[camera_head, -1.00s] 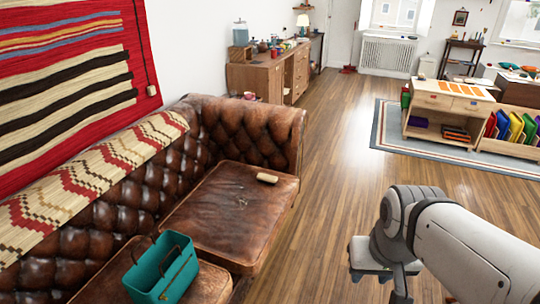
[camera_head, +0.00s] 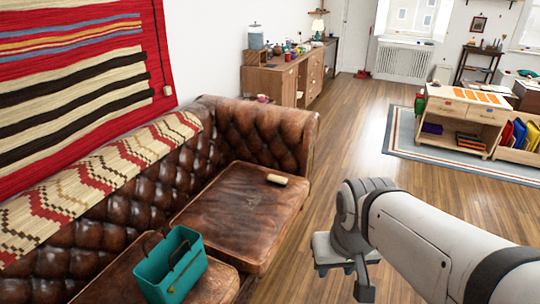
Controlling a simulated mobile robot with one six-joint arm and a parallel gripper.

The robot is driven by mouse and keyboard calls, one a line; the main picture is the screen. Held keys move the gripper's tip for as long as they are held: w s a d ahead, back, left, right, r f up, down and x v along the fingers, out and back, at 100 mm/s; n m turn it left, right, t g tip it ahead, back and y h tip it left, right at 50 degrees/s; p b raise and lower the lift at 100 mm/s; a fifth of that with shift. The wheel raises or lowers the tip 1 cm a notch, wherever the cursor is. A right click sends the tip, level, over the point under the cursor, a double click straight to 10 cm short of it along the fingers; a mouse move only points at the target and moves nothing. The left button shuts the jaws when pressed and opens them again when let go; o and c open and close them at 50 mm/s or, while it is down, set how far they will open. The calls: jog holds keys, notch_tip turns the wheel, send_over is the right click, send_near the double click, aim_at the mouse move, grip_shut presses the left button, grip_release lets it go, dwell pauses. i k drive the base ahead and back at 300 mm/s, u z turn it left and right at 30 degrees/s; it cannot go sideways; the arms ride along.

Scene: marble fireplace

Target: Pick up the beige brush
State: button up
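The beige brush (camera_head: 277,180) is a small, pale, oblong thing lying on the far seat cushion of the brown leather sofa (camera_head: 240,208), near the cushion's back right corner. My arm reaches in from the lower right. My gripper (camera_head: 362,290) hangs at the arm's end over the wooden floor, to the right of the sofa and well apart from the brush. Its fingers are small and dark here, and I cannot tell whether they are open or shut.
A teal basket (camera_head: 170,268) stands on the near cushion. A patterned throw (camera_head: 100,180) covers the sofa's backrest. The sofa's far armrest (camera_head: 300,145) rises behind the brush. The wooden floor (camera_head: 350,150) is clear right of the sofa. A low shelf unit (camera_head: 462,110) stands on a rug.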

aim_at(273, 179)
jog(key=z, duration=0.05)
jog(key=i, duration=0.95)
jog(key=u, duration=0.05)
